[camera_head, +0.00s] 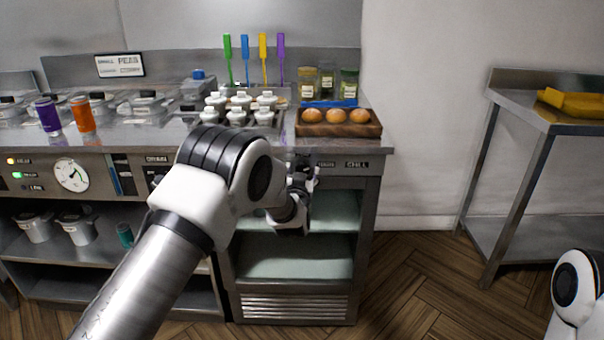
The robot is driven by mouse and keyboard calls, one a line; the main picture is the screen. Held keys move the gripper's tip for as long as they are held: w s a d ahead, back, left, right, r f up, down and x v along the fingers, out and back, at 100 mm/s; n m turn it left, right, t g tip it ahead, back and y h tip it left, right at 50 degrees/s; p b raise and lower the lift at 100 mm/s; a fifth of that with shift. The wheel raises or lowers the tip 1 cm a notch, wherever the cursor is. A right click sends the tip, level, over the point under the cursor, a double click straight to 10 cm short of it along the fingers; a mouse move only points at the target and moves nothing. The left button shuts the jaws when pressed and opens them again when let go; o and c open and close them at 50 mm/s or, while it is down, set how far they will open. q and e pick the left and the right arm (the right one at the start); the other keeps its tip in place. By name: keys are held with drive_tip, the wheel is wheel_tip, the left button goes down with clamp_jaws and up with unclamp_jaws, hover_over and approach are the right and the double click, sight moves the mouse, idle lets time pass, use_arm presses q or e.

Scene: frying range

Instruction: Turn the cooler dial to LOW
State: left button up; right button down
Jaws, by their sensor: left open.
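The open-fronted cooler (370,225) stands under the counter in the middle, with pale shelves inside. Its front panel carries a small label reading CHILL (357,164) and another label left of it, partly covered. I cannot make out the cooler dial or its setting; my left arm and gripper cover part of this panel. My left gripper (308,178) is in front of the panel, just below the counter edge, with its fingers open. Whether it touches anything there cannot be told. Of my right arm, only a white link shows at the lower right; its gripper is out of view.
A wooden tray (338,130) of brown round items sits on the counter above the cooler, beside white-topped bottles (264,115). A white gauge (71,173) is on the left panel. A steel table (520,115) with a yellow item stands right. The floor between is clear.

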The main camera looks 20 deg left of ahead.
use_arm(q)
drive_tip(key=shift+w, duration=0.15)
drive_tip(key=shift+c, duration=0.4)
drive_tip(key=c, duration=1.1)
